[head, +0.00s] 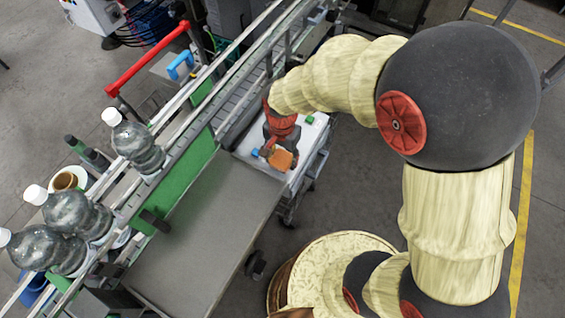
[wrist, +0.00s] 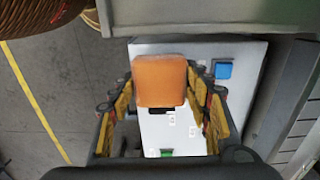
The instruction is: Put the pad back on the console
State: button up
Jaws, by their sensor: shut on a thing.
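The pad is an orange rounded square (wrist: 160,80), held between the fingertips of my gripper (wrist: 160,90) in the wrist view. The pad also shows in the head view (head: 281,160), at the end of my arm. My gripper is shut on it. The console is a white box (wrist: 200,50) seen behind and below the pad, with a blue square button (wrist: 223,70) and a green one (wrist: 167,152). In the head view the console (head: 310,140) is partly hidden by my gripper. I cannot tell how far the pad is above its top.
A grey flat table (head: 205,235) lies beside the console. A conveyor with rails (head: 185,110) runs past it, with several clear bottles (head: 135,142) at the left. A red handle (head: 147,60) and blue handle (head: 180,65) stand behind. The floor at right is open.

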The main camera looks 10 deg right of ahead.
aim_at(282, 165)
jog(key=shift+a+f, duration=0.1)
jog(key=shift+f, duration=1.75)
jog(key=shift+s, duration=0.1)
jog(key=shift+f, duration=0.15)
jog(key=o, duration=1.2)
notch_tip(282, 165, up, 13)
jog(key=shift+f, duration=0.15)
jog(key=s+d+r+n+t, duration=0.2)
jog(key=s+d+r+n, duration=0.1)
jog(key=s+d+r, duration=0.3)
jog(key=s+d+r+n+t, duration=0.3)
jog(key=s+d+r, duration=0.3)
jog(key=r, duration=0.5)
jog(key=shift+s+r+n+t, duration=0.15)
jog(key=shift+r+n+t, duration=0.15)
jog(key=shift+n, duration=0.5)
